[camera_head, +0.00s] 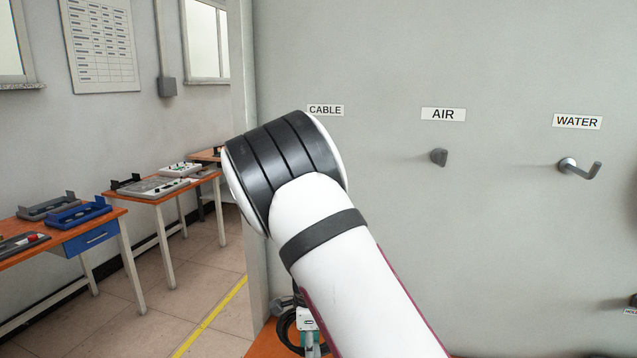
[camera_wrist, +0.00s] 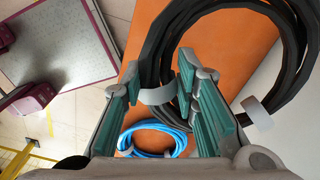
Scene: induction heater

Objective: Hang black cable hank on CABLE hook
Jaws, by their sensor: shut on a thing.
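The black cable hank (camera_wrist: 285,45) is a thick coil with pale grey ties. In the wrist view my gripper (camera_wrist: 160,82) has its teal-padded fingers on either side of the coil's near strand, at one tie, and is shut on it. In the head view the hank (camera_head: 287,328) and my gripper (camera_head: 309,322) show low in the middle, over the orange table and largely covered by my arm. The CABLE label (camera_head: 325,110) is on the grey wall. The hook beneath it is hidden behind my arm.
A blue hank (camera_wrist: 178,136) lies on the orange table (camera_wrist: 150,28). The AIR hook (camera_head: 438,157) and WATER hook (camera_head: 580,168) stick out of the wall, both empty. Workbenches (camera_head: 160,195) with devices stand at left. The wall right of my arm is largely clear.

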